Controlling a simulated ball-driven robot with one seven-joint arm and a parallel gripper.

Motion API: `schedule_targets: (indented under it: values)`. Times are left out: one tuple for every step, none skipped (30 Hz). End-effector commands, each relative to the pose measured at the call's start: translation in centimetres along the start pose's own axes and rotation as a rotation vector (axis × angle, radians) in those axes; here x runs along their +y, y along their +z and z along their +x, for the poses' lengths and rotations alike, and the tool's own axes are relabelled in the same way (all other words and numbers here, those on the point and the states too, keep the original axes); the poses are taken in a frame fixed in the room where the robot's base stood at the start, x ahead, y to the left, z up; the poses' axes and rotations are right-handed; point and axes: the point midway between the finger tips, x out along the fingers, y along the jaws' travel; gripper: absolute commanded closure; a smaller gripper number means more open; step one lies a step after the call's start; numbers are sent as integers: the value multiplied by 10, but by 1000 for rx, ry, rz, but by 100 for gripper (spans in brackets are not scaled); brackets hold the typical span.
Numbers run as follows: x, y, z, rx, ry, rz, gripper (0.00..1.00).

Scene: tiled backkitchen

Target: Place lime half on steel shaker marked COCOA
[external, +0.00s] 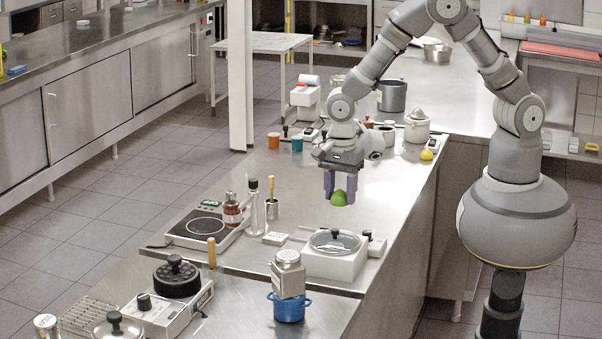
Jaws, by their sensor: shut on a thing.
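My gripper (339,187), with purple fingers pointing down, is shut on the green lime half (339,199). It holds the lime half in the air above the steel counter, behind the white cooker with a glass-lidded pan. A steel shaker (288,273) stands nearer the camera, lower left of my gripper, on or just behind a small blue pot (289,307); I cannot tell which. No COCOA marking is readable on either. The lime half is apart from both.
The white cooker with glass-lidded pan (334,251) lies between my gripper and the shaker over the blue pot. A glass bottle (253,207), a brown jar (232,211) and a hotplate (205,225) stand to the left. A yellow lemon (426,155) lies at right.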

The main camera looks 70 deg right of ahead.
Motion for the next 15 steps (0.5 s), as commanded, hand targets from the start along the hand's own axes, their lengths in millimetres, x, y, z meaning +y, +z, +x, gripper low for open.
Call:
schedule_targets:
  values:
    - [16,28,-12,1,0,-71,82]
    - [24,43,-16,1,-1,-106,82]
    - [36,60,-20,2,0,-151,82]
    - [44,72,-23,3,0,-182,82]
    - [52,82,-26,3,0,-210,82]
    - [62,94,-29,4,0,-244,82]
    - [70,102,-30,5,-1,-266,82]
    - [76,109,-32,5,-1,-285,82]
    - [82,116,-34,5,-1,-307,82]
    - [87,121,-36,6,-1,-321,82]
    - [91,124,-36,6,-1,-331,82]
    - [95,128,-37,6,0,-343,82]
    - [97,130,-37,7,0,-349,82]
    - [98,131,-38,7,0,-352,82]
    - [99,132,-38,7,0,-355,82]
